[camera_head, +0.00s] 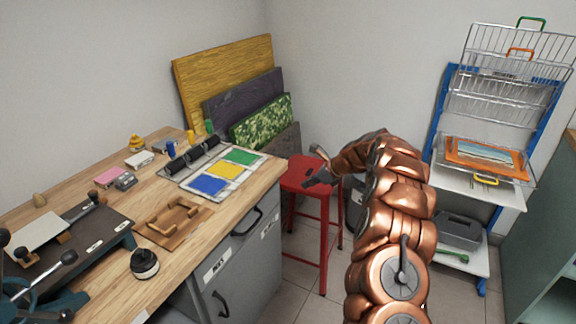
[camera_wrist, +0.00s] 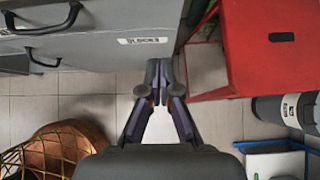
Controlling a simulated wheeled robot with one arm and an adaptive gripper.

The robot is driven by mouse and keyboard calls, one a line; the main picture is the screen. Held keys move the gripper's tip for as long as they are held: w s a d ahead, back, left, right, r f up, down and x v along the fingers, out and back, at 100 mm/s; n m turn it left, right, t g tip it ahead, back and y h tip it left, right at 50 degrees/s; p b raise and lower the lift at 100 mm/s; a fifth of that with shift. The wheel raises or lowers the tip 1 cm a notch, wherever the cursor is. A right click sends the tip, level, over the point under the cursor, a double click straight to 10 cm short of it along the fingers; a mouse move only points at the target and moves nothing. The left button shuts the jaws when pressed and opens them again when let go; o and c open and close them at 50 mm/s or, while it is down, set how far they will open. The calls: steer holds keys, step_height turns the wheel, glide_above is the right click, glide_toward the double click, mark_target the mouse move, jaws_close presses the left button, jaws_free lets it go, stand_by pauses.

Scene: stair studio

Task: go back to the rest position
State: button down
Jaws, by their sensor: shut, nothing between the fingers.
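My gripper (camera_head: 316,174) is shut and empty at the end of my copper-coloured arm. In the head view it shows in front of or above the red stool (camera_head: 326,222); the exact gap cannot be told. In the wrist view its two dark fingers (camera_wrist: 158,78) meet at the tips, with nothing between them. There the grey cabinet (camera_wrist: 110,50) is on the left and the red stool (camera_wrist: 270,50) on the right.
The wooden workbench (camera_head: 262,172) holds colour sheets, a roller and tools. Painted boards (camera_head: 222,75) lean against the wall behind. A blue-framed rack (camera_head: 440,110) with wire trays stands at the right. A grey bin (camera_wrist: 278,108) is beside the stool. Some tiled floor is free.

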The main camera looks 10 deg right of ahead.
steer(key=s+a+r+n+g+p, duration=0.1)
steer(key=s+a+r+n+g, duration=0.2)
steer(key=s+a+r+n, duration=0.6)
steer(key=s+a+r+n+g+p, duration=0.15)
steer(key=s+a+r, duration=0.25)
steer(key=s, duration=0.4)
steer(key=s+a+r+n+g, duration=0.1)
steer(key=s+a+r+n, duration=0.2)
steer(key=s, duration=0.4)
steer(key=s+d+n+h, duration=0.2)
steer(key=s+n, duration=0.2)
steer(key=s, duration=0.7)
steer(key=s+d+n+g+h+p, duration=0.1)
steer(key=s+d+n+h, duration=0.1)
steer(key=s, duration=1)
steer(key=s+d+n+g+h+p, duration=0.1)
steer(key=s+d+n, duration=0.3)
steer(key=s, duration=0.8)
steer(key=shift+s+r+n+h, duration=0.15)
steer(key=shift+r+n+h, duration=0.2)
steer(key=shift+n+h, duration=0.75)
steer(key=shift+a, duration=0.1)
